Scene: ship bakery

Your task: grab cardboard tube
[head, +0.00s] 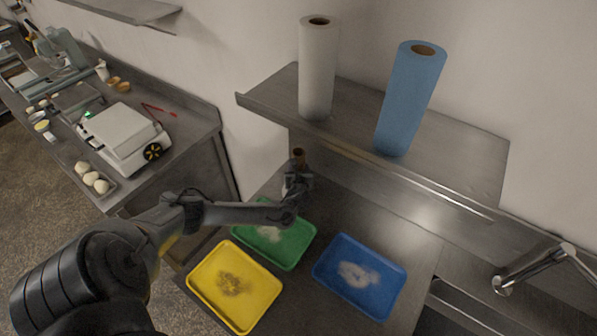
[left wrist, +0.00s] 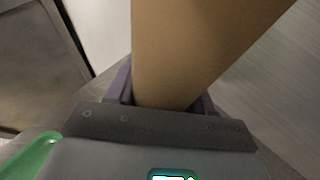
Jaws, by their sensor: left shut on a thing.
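The brown cardboard tube (head: 298,156) shows its top end just above my left gripper (head: 297,184) in the head view, over the steel counter below the shelf. In the left wrist view the tube (left wrist: 195,50) fills the middle, close to the camera and slanted, between the fingers of my left gripper (left wrist: 165,98). The left gripper is shut on the tube. The tube's lower part is hidden behind the gripper in the head view, so I cannot tell whether it touches the counter. My right gripper is not in view.
Green (head: 298,255), yellow (head: 240,328) and blue (head: 384,312) trays lie on the counter in front, each with powder or crumbs. A white roll (head: 318,70) and a blue roll (head: 410,100) stand on the steel shelf (head: 465,180) above. A faucet (head: 530,270) is at right.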

